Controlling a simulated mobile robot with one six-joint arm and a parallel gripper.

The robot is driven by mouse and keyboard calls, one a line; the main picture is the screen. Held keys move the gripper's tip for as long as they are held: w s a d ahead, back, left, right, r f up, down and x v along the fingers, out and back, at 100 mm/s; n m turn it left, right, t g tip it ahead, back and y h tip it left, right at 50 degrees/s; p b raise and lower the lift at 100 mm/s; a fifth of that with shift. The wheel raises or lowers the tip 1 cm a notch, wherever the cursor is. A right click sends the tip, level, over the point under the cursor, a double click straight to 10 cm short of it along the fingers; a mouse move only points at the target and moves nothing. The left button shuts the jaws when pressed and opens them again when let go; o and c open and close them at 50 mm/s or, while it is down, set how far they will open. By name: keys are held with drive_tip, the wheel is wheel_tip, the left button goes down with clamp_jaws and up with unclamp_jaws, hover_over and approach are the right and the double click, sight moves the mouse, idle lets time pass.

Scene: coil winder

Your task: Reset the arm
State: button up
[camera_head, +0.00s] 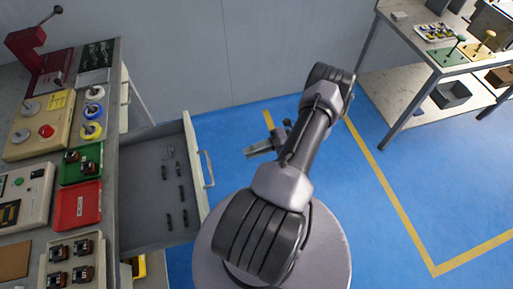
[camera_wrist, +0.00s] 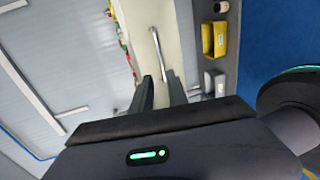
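My arm rises in the middle of the head view. My gripper (camera_head: 256,150) points left, toward the pulled-out drawer, and looks apart from its handle. In the wrist view, the fingers of my gripper (camera_wrist: 162,80) stand apart with nothing held between them. The grey drawer (camera_head: 140,205) is open and holds several small dark parts (camera_head: 183,192). Its handle (camera_head: 206,168) is on the pale front panel. The wrist view shows the handle (camera_wrist: 159,50) ahead of the fingertips.
The left bench carries a red tray (camera_head: 81,205), a green tray (camera_head: 70,172), wire spools (camera_head: 93,112) and a red lever press (camera_head: 35,48). A second table (camera_head: 402,75) with parts stands at the upper right. Blue floor (camera_head: 395,225) with yellow lines is clear at right.

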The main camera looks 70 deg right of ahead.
drive_tip(key=shift+v, duration=0.8)
